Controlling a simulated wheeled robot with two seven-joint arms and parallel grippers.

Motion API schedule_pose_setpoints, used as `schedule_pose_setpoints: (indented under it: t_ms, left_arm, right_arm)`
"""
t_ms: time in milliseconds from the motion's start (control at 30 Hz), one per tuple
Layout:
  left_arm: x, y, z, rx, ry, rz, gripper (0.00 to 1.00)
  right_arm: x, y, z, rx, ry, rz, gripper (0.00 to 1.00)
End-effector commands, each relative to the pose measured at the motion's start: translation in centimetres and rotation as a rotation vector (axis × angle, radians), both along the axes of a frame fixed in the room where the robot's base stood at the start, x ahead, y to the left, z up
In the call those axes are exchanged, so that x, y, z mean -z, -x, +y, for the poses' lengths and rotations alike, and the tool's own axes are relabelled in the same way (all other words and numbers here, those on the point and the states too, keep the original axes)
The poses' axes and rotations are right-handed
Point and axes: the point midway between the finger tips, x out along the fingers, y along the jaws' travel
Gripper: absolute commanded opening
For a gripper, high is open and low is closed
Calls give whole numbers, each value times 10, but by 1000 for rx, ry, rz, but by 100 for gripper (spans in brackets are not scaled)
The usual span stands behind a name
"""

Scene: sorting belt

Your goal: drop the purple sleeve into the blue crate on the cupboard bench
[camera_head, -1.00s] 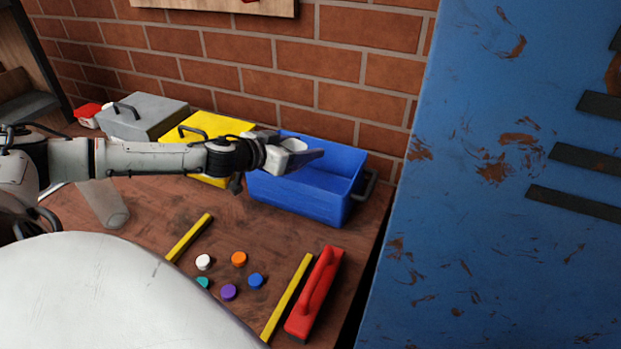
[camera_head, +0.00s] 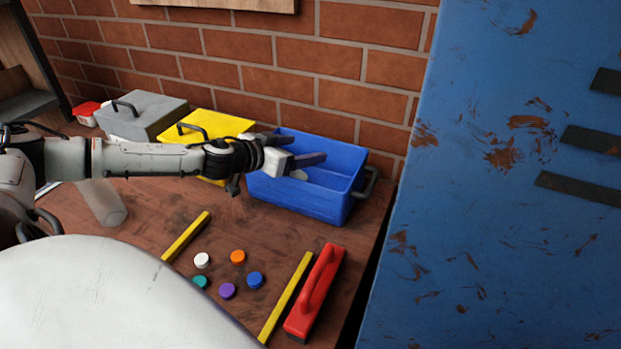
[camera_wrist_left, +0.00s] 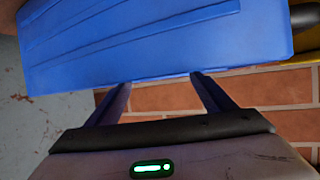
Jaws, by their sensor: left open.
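The blue crate (camera_head: 304,197) stands on the bench against the brick wall, its open top facing up. My left gripper (camera_head: 306,148) is over the crate with its fingers apart. In the left wrist view the open fingers (camera_wrist_left: 160,80) have nothing between them, and the blue crate (camera_wrist_left: 150,40) fills the upper part. A small round purple piece (camera_head: 227,291) lies on the bench among other coloured round pieces. I see no other purple thing; the near wall and my gripper hide part of the crate's inside. My right gripper is not in view.
White (camera_head: 202,260), orange (camera_head: 238,257), teal (camera_head: 200,282) and blue (camera_head: 255,280) pieces lie between two yellow bars (camera_head: 186,237). A red handled tool (camera_head: 314,293) lies right of them. A yellow box (camera_head: 207,124) and a grey box (camera_head: 142,116) stand left of the crate.

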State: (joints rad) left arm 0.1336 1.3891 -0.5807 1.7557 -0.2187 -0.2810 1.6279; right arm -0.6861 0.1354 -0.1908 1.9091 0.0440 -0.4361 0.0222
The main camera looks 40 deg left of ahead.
Motion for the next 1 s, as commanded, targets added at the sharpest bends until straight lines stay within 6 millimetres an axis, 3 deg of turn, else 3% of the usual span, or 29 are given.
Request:
schedule_pose_setpoints:
  t_ms: [300, 633, 833, 1000]
  left_arm:
    - [-5, 21, -3, 8, -4, 5, 76]
    - [-24, 47, -3, 10, -6, 5, 76]
    - [-37, 67, -2, 5, -1, 1, 76]
    - [-34, 82, -2, 8, -6, 3, 76]
  right_arm:
    - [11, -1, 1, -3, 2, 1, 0]
    - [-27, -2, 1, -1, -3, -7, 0]
    - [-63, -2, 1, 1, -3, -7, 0]
    - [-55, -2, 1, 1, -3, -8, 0]
